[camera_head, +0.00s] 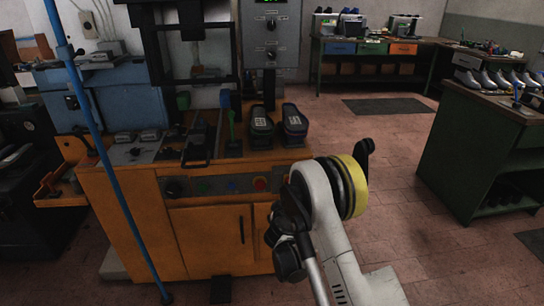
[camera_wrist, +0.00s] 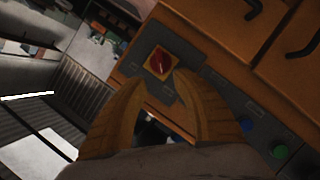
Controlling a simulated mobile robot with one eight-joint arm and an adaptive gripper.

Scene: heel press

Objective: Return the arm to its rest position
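My arm stands out from the bottom of the head view, in front of the right part of the orange press cabinet (camera_head: 200,222). My gripper cannot be made out there. In the wrist view my gripper (camera_wrist: 160,80) shows two orange fingers with a gap between their tips. No object shows held between them. Beyond the tips is a red rotary switch (camera_wrist: 158,62) on a yellow plate. It sits on the grey control strip of the orange cabinet, and I see no contact with it.
Two dark shoe-like forms (camera_head: 262,127) lie on the cabinet top beside a green-handled tool (camera_head: 231,126). A blue pole (camera_head: 108,165) stands at left. A green workbench (camera_head: 478,150) stands at right. Tiled floor (camera_head: 395,205) is clear between cabinet and workbench.

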